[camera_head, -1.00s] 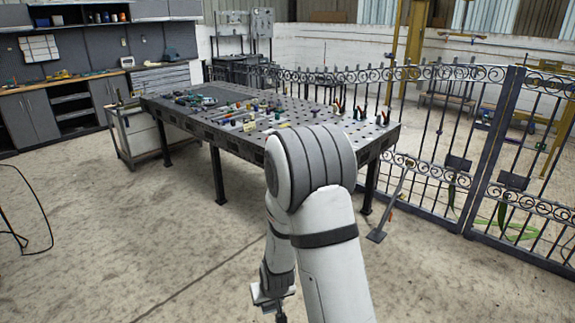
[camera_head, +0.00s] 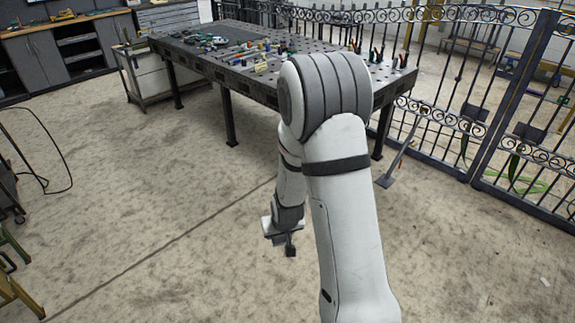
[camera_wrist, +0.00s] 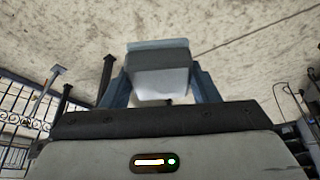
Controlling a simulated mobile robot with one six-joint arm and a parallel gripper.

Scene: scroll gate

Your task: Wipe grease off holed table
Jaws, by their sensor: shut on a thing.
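The holed table (camera_head: 245,88) is a dark steel table with a perforated top, standing beyond my arm. Tools and small parts lie across much of its top. I cannot make out grease on it from here. My gripper (camera_head: 285,240) hangs low over the bare floor, in front of the table and apart from it. In the wrist view my gripper (camera_wrist: 160,90) is shut on a pale grey block (camera_wrist: 160,76) with a blue-grey face, which looks like a sponge or cloth pad. My arm hides part of the table's near right side.
A black scrolled gate (camera_head: 455,110) runs along the right, with a slanted prop (camera_head: 400,155) on the floor by the table. A grey cabinet (camera_head: 150,77) stands at the table's left end. A black cable (camera_head: 62,150) loops at the left. The floor between is clear.

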